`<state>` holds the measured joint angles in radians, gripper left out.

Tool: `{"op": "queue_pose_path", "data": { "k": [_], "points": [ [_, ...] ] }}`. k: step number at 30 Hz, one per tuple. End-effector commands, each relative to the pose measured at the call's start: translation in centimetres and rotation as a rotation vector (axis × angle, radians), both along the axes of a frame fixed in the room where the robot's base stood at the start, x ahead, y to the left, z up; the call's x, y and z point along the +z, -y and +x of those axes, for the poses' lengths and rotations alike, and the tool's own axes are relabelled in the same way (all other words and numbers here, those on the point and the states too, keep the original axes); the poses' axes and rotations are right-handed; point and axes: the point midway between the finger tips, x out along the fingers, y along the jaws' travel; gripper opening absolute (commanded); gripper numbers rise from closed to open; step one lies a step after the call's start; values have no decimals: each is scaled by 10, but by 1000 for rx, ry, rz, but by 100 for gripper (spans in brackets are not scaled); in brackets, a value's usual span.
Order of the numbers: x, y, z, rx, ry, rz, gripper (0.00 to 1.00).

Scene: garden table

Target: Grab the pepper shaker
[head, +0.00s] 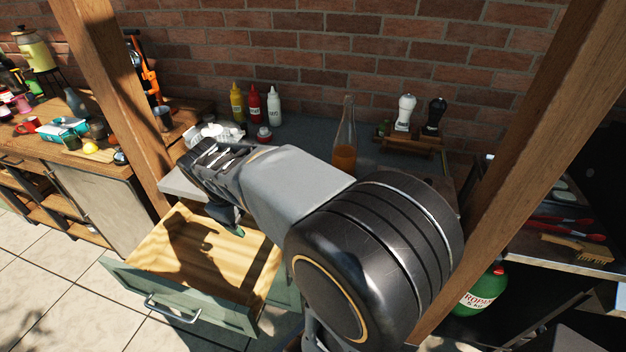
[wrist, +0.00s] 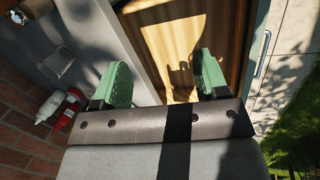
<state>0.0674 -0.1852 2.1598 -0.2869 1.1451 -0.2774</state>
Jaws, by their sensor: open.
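The black shaker (head: 434,116), which looks like the pepper shaker, stands upright at the back right in the head view. It is in a wooden rack (head: 410,142) beside a white shaker (head: 404,111). My gripper, with green finger pads (wrist: 165,80), is open and empty in the wrist view. It points down over the open wooden drawer (wrist: 175,45), well to the left of the black shaker. In the head view my arm hides most of the gripper. The black shaker is not seen in the wrist view.
A bottle of orange liquid (head: 345,145) stands left of the rack. Yellow (head: 237,104), red (head: 256,105) and white (head: 275,106) squeeze bottles stand by the brick wall. A wooden post (head: 515,150) rises at the right. The drawer (head: 215,260) juts out at the front.

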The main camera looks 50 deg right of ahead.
Motion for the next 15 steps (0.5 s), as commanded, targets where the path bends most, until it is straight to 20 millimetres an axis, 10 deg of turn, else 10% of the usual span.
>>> {"op": "queue_pose_path", "data": {
  "k": [15],
  "points": [
    [-6, 161, 107, 322, -843, -374, 68]
  ]
}}
